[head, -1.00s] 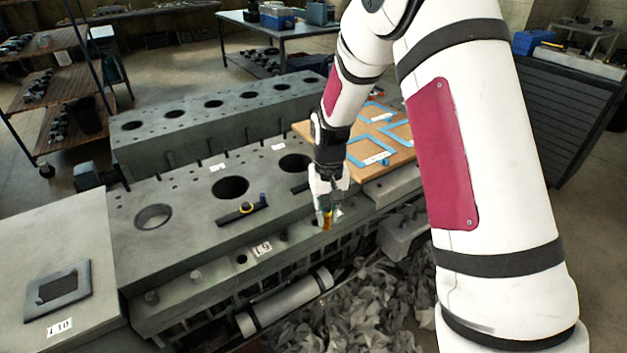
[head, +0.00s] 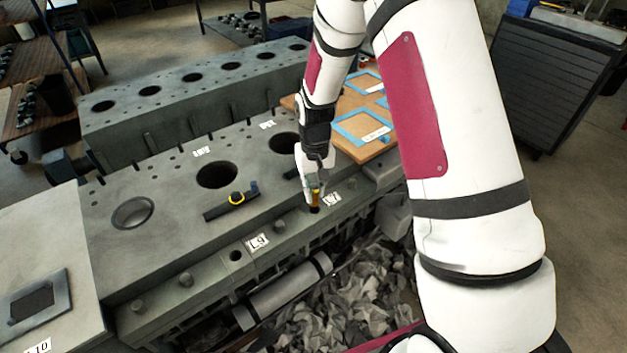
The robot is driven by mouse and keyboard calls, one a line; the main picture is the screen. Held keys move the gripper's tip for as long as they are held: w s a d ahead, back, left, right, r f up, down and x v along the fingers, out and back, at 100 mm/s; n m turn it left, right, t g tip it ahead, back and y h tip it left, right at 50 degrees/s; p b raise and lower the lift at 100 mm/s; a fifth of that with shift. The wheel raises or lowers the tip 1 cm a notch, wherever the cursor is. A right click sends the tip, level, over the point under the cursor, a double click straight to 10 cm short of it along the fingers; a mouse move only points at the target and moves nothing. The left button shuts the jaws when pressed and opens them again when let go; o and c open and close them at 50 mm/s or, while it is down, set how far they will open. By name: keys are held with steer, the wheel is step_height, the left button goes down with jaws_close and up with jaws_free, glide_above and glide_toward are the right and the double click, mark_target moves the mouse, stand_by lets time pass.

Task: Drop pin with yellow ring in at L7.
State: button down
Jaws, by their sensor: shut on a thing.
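My gripper (head: 315,186) points down over the near ledge of the grey engine block (head: 165,245), shut on a small pin with a yellow-orange band (head: 315,197). The pin is upright. Its lower end is at a dark hole (head: 314,210) in the ledge; I cannot tell whether it is inside or just above. A white label (head: 332,198) right of this hole looks like L7, but is small. Another label, L9 (head: 257,242), lies further left by an open hole (head: 236,256).
A dark bar with a yellow ring (head: 237,198) lies on the block beside a large bore (head: 217,174). A wooden board with blue frames (head: 352,146) is behind my gripper. Bolt heads (head: 186,279) stand on the ledge. Crumpled grey material (head: 340,310) lies below.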

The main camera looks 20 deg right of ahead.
mark_target(314, 203)
steer(key=shift+f, duration=0.55)
steer(key=shift+f, duration=0.2)
stand_by(0.5)
steer(key=shift+f+b, duration=0.45)
steer(key=shift+f, duration=0.95)
steer(key=shift+f, duration=0.2)
steer(key=shift+f, duration=0.4)
steer(key=c, duration=1.4)
jaws_free()
steer(key=o, duration=0.4)
